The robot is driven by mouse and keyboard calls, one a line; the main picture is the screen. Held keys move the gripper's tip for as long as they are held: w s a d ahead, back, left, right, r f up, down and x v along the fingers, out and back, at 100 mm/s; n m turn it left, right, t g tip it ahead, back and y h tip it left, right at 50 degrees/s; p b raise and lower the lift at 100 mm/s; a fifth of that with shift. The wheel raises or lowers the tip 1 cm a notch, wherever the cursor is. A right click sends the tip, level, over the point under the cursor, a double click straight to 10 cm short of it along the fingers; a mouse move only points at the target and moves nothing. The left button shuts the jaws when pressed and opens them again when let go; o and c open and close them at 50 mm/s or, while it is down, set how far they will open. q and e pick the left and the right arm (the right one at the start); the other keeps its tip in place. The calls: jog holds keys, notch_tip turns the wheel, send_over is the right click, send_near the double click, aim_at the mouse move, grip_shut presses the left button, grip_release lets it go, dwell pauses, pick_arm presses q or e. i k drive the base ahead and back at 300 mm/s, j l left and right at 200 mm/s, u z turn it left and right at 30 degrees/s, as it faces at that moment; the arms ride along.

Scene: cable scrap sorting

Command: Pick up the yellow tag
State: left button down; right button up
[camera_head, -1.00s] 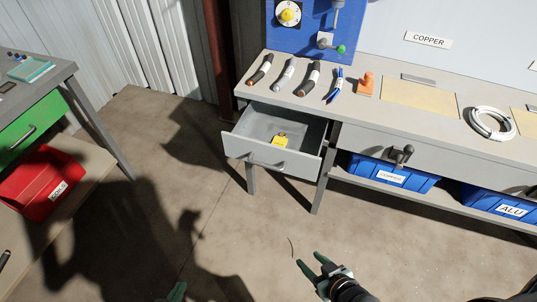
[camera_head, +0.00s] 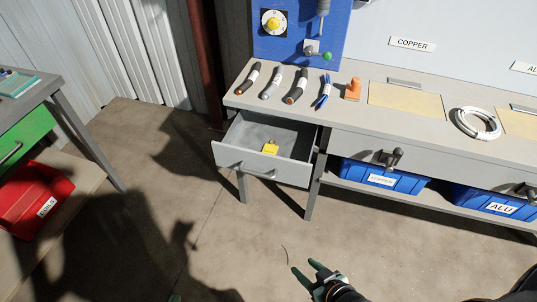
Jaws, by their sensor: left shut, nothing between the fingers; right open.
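The yellow tag (camera_head: 270,147) lies inside the open grey drawer (camera_head: 262,172) at the left end of the workbench. My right gripper (camera_head: 304,271) is at the bottom of the view, over the floor in front of the bench, open and empty, well apart from the tag. Only a small green tip of my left gripper (camera_head: 175,298) shows at the bottom edge; it is shut with nothing in it.
The workbench (camera_head: 410,122) carries several cable pieces, an orange object (camera_head: 353,88) and a white cable coil (camera_head: 477,124). Blue bins (camera_head: 384,178) stand on its lower shelf. A table with a green drawer and a red bin (camera_head: 35,198) is at left. Floor before the drawer is clear.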

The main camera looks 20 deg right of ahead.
aim_at(271, 149)
jog(key=z, duration=1.05)
jog(key=i+j, duration=0.15)
jog(key=j, duration=0.2)
jog(key=i+j, duration=0.1)
jog(key=j, duration=0.2)
jog(key=i+j, duration=0.15)
jog(key=j, duration=0.2)
jog(key=i+j+z, duration=0.1)
jog(key=j, duration=0.25)
jog(key=i+j, duration=0.15)
jog(key=j, duration=0.15)
jog(key=i+j, duration=0.15)
jog(key=i, duration=0.4)
